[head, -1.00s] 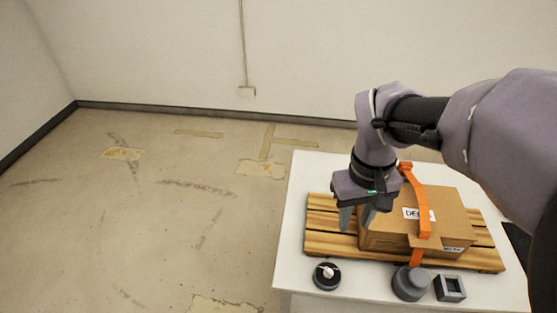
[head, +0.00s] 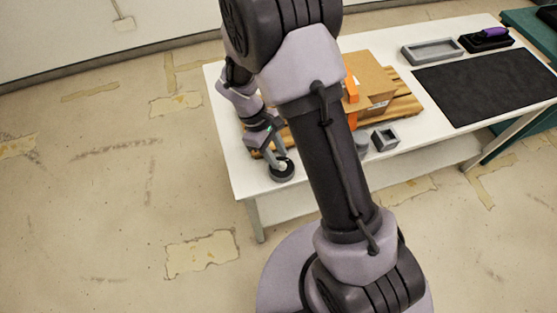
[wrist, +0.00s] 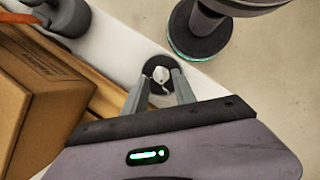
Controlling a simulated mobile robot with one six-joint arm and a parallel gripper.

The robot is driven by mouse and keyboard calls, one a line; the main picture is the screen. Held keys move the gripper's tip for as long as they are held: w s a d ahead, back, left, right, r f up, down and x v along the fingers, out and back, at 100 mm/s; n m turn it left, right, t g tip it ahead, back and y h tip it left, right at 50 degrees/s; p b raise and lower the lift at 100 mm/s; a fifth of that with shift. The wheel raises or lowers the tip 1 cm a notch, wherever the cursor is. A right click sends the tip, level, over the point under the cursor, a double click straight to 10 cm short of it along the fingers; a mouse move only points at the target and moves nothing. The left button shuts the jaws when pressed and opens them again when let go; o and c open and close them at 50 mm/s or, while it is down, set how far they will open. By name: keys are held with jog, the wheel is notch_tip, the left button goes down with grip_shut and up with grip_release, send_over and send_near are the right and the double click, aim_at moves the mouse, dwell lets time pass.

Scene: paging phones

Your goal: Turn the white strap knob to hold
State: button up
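The white knob (wrist: 160,75) sits on a round black dial with a grey rim, near the table's front left corner. In the head view the dial (head: 282,172) lies just below my gripper (head: 277,157). In the wrist view my gripper (wrist: 159,84) is open, with one finger on each side of the white knob. I cannot tell whether the fingers touch it. In the head view the fingers partly cover the knob. An orange strap (head: 352,88) runs over the cardboard box (head: 372,76), partly hidden by my arm.
The box stands on a wooden pallet (head: 408,98) on the white table (head: 235,160). A grey round piece (head: 361,145) and a square grey holder (head: 385,139) are right of the dial. A black mat (head: 490,85), grey tray (head: 432,51) and purple object (head: 494,33) are farther right.

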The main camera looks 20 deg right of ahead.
jog(key=shift+s+d+f, duration=0.15)
jog(key=shift+s+f, duration=0.05)
jog(key=shift+f, duration=0.5)
jog(key=shift+c, duration=0.4)
grip_shut()
